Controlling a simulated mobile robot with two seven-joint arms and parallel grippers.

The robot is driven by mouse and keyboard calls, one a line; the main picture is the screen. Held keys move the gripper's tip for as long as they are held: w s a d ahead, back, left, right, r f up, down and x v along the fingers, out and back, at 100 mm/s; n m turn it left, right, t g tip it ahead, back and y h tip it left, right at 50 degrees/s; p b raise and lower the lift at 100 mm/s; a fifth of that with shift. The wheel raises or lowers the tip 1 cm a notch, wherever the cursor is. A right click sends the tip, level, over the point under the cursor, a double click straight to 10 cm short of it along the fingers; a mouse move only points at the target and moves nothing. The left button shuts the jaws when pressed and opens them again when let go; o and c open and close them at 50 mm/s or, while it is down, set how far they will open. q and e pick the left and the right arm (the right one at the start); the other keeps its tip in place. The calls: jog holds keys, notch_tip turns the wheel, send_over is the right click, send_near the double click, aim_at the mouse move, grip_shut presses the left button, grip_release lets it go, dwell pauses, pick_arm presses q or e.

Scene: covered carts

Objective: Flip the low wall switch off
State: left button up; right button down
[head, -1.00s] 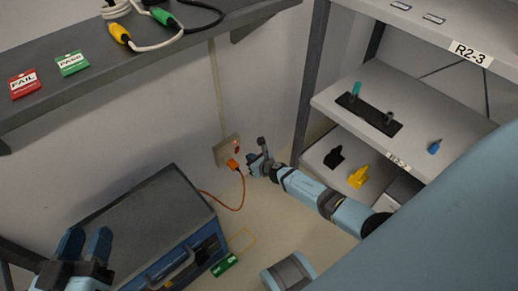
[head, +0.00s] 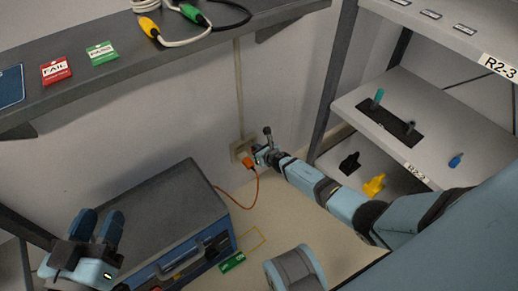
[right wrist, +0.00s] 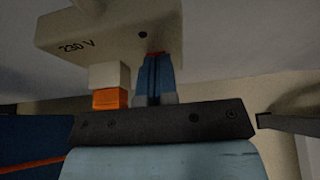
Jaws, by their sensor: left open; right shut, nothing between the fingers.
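The low wall switch is on a beige socket box (head: 238,150) fixed low on the wall, behind the blue case. In the right wrist view the box (right wrist: 110,35), marked "230 V", fills the upper middle. An orange plug (head: 248,162) with an orange cable sits in it. My right gripper (head: 258,151) is shut and empty, its fingertips right at the box beside the plug. The fingers (right wrist: 157,62) hide most of the switch; a little red shows at their tips. I cannot tell contact or the switch's position. My left gripper (head: 97,218) is open and empty at lower left.
A blue case (head: 150,215) with a grey top stands below the wall shelf (head: 120,85). That shelf holds FAIL and PASS tags and cables. A rack (head: 335,80) with several shelves stands close on the right. A green tag (head: 232,262) lies on the floor.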

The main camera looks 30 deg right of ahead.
pick_arm(q)
jog(key=shift+s+r+p, duration=0.15)
jog(key=shift+r+p, duration=0.35)
jog(key=shift+p, duration=0.25)
pick_arm(e)
jog(key=shift+s+r, duration=0.1)
jog(key=shift+r, duration=0.55)
pick_arm(q)
jog(key=shift+f, duration=0.1)
